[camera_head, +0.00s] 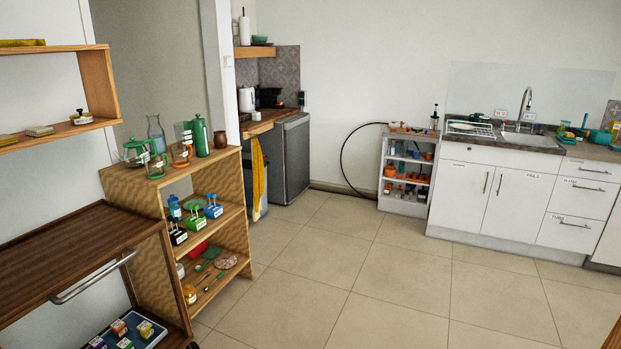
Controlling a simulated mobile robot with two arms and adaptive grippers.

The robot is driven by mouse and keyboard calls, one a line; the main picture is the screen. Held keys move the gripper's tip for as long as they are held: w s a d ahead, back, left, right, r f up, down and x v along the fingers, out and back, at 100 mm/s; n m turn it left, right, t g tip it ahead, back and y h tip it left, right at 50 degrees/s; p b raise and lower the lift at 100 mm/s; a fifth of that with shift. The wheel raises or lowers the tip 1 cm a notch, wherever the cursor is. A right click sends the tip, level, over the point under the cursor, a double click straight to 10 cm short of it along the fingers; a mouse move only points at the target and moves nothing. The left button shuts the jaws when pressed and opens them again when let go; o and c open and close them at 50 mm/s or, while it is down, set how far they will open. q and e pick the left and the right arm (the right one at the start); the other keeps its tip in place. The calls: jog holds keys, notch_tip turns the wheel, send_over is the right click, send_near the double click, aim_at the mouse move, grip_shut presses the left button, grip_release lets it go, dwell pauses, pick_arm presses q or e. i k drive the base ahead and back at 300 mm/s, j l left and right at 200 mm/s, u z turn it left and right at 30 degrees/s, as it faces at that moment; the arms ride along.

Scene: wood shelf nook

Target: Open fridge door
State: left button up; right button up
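Neither of my grippers shows in the head view, and the fridge is well away across the room.
A wooden shelf unit (233,211) with jars and bottles stands at the left, near a dark wooden cart (75,255) with a metal handle. A small white shelf (405,207) and white sink cabinets (490,200) line the back right. The tiled floor (330,265) in the middle is clear.

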aim_at(296, 131)
jog(key=i, duration=4.35)
jog(key=i+u, duration=0.1)
jog(key=i, duration=0.6)
jog(key=i+l+u, duration=0.1)
jog(key=i, duration=1.1)
jog(key=l+z, duration=0.05)
